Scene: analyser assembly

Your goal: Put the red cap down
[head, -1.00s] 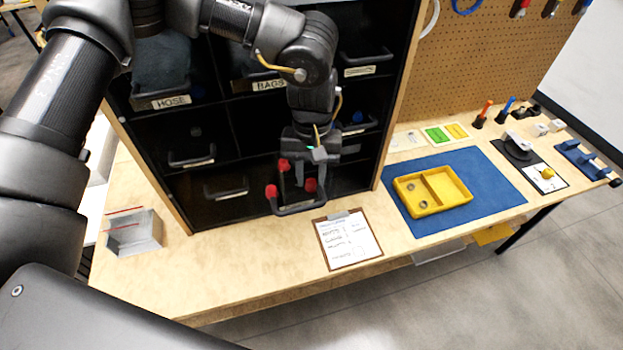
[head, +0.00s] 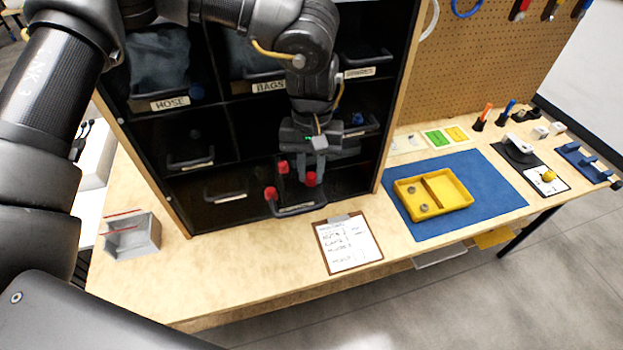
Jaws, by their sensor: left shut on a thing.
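My left gripper (head: 309,176) reaches down from the top into the front of the bottom-right bin of the black cabinet. It is shut on a red cap (head: 311,180), which shows at its fingertips, above the bin's front handle (head: 298,209). A second red cap (head: 283,167) is just left of the fingers. A third red cap (head: 270,193) is at the left end of the handle. The bin floor under the held cap is dark, so I cannot tell how far above it the cap is. My right gripper is not in view.
A yellow two-part tray (head: 447,205) with small grey parts in its left compartment sits on a blue mat (head: 497,195). A clipboard (head: 348,243) lies before the cabinet. A grey open box (head: 132,236) stands at left.

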